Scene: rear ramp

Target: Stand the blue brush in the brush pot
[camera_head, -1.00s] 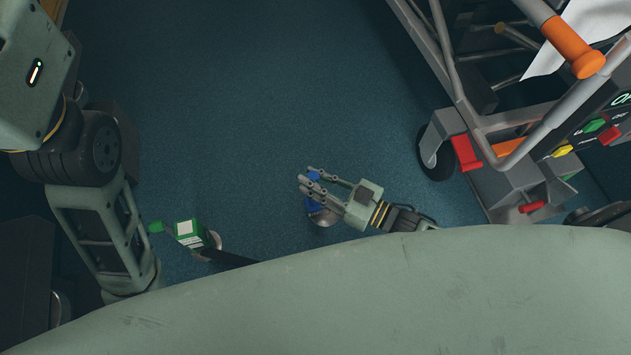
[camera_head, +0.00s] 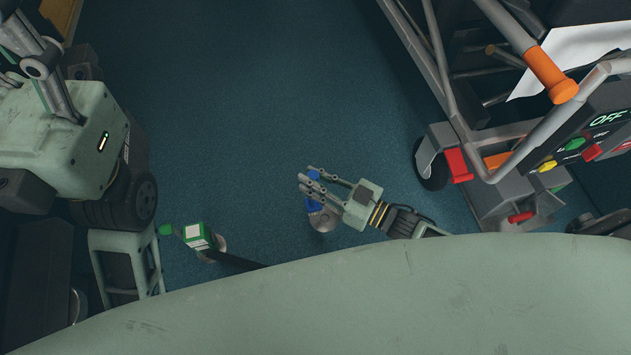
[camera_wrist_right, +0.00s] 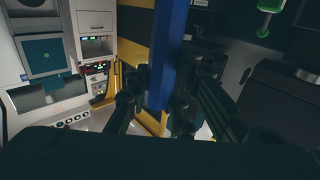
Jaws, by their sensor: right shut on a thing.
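The blue brush (camera_head: 314,207) is in my right gripper (camera_head: 308,182), which is shut on it near the middle of the head view. In the right wrist view the brush (camera_wrist_right: 169,50) shows as a long, upright blue bar between the dark fingers (camera_wrist_right: 155,105). A round grey thing (camera_head: 324,220) shows just below the brush in the head view; I cannot tell whether it is the brush pot or whether they touch. My left gripper is not seen in either view.
A cart (camera_head: 490,160) with an orange-gripped handle (camera_head: 550,75) stands at the right. A green-and-white item (camera_head: 195,235) is at the lower left. A wheeled grey-green machine (camera_head: 70,140) fills the left side. Open blue floor (camera_head: 260,90) lies between them.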

